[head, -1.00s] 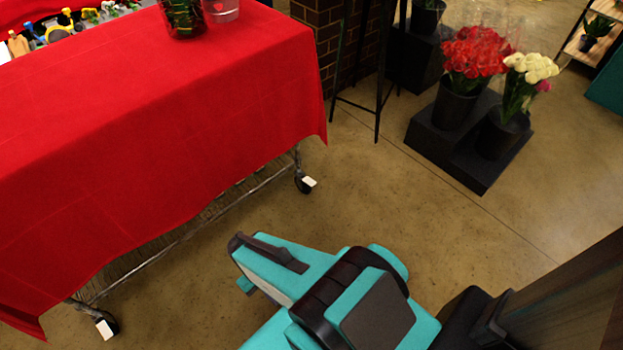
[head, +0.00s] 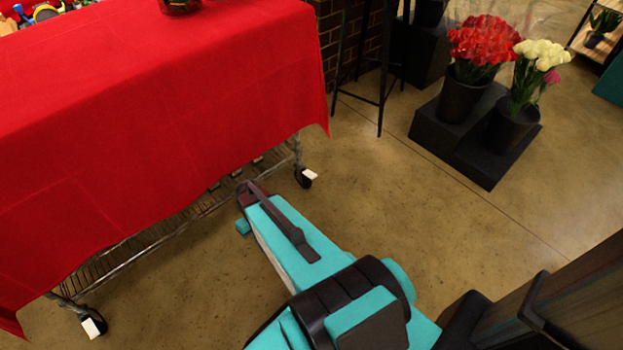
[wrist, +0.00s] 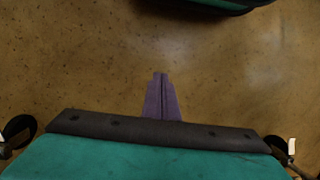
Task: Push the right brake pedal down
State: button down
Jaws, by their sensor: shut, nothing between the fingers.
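The cart under the red cloth has two casters in sight. In the head view, the right caster (head: 303,178) carries a white brake pedal (head: 310,174); its tilt is too small to tell. The left caster (head: 98,323) carries another white pedal (head: 91,328). My gripper (wrist: 160,97) shows in the wrist view as shut purple fingers with nothing between them, over bare floor. In the head view my forearm reaches toward the cart's lower edge, left of the right caster, and hides most of the fingers. A white pedal (wrist: 291,145) shows at the wrist view's right edge, apart from the fingers.
The red cloth (head: 150,130) hangs over the cart, above its wire lower shelf (head: 170,228). A black stand (head: 380,90) is behind the right caster. Flower buckets (head: 460,95) stand on a black block (head: 470,155) at the upper right. The floor between is clear.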

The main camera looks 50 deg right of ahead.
jog(key=w+d+f+t+b, duration=0.25)
jog(key=w+d+b, duration=0.35)
jog(key=w+d, duration=0.5)
jog(key=w+d+r+t+b, duration=0.1)
jog(key=d+b, duration=0.4)
jog(key=d, duration=1.1)
jog(key=w+d+r+t+h+b, duration=0.1)
jog(key=w+d+r+b, duration=0.3)
jog(key=d, duration=1.3)
jog(key=b, duration=0.2)
jog(key=shift+w+t+b, duration=0.15)
jog(key=shift+t+b, duration=0.15)
jog(key=shift+t, duration=0.05)
jog(key=b, duration=0.5)
send_over(311, 176)
jog(key=s+x, duration=0.1)
jog(key=x, duration=0.3)
jog(key=s+x, duration=0.1)
jog(key=x, duration=0.3)
jog(key=s+x, duration=0.1)
jog(key=x, duration=0.3)
jog(key=shift+d+f, duration=0.15)
jog(key=shift+f, duration=0.25)
jog(key=shift+s+f+b, duration=0.1)
jog(key=shift+f+b, duration=0.3)
jog(key=shift+f, duration=0.2)
